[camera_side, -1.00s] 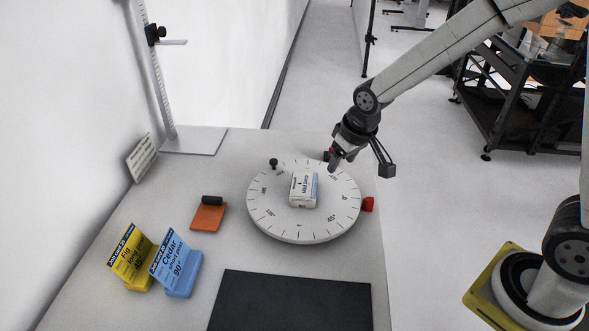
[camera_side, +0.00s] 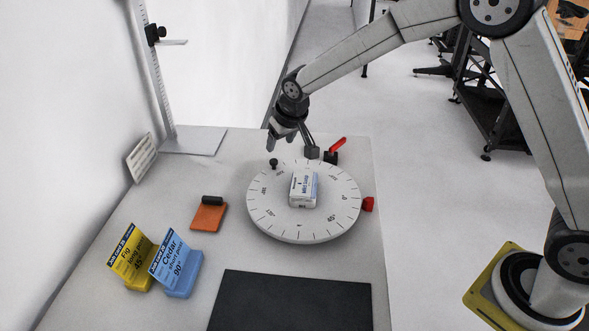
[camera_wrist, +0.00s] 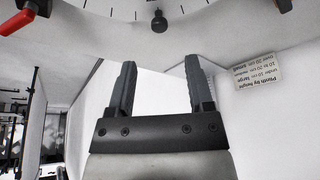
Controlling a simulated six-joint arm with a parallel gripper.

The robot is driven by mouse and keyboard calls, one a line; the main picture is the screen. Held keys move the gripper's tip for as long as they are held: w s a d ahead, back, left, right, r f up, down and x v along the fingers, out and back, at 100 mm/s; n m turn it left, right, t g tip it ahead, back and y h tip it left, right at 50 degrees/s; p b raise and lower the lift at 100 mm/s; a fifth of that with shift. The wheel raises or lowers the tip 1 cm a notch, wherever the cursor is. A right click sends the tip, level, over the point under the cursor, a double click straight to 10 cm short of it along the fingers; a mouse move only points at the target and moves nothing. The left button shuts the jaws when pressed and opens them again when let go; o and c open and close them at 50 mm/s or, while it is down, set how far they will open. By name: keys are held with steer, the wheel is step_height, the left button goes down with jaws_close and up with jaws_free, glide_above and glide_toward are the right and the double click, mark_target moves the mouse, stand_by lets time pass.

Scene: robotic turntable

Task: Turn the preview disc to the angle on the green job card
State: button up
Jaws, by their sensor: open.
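The white disc (camera_side: 275,218) lies on the table with tick marks and angle numbers around its rim. A black knob (camera_side: 273,163) stands at its far left edge; the knob also shows in the wrist view (camera_wrist: 158,20). A red pointer (camera_side: 368,204) sits beside the disc's right edge. A yellow card (camera_side: 130,254) reads Fig, long post, 45°. A blue card (camera_side: 175,260) reads Cedar, short post, 90°. I see no green card. My gripper (camera_side: 279,145) is open and empty, above and just behind the knob. In the wrist view its fingers (camera_wrist: 160,68) are apart.
A white box (camera_side: 304,189) stands on the disc. A red lever (camera_side: 337,146) on a black base is behind the disc. A scaled post (camera_side: 157,70), an orange block with a black roller (camera_side: 208,216), a dark mat (camera_side: 290,303) and a sign (camera_side: 142,158) surround it.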

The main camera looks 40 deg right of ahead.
mark_target(274, 161)
steer(key=shift+x, duration=3.85)
jaws_close()
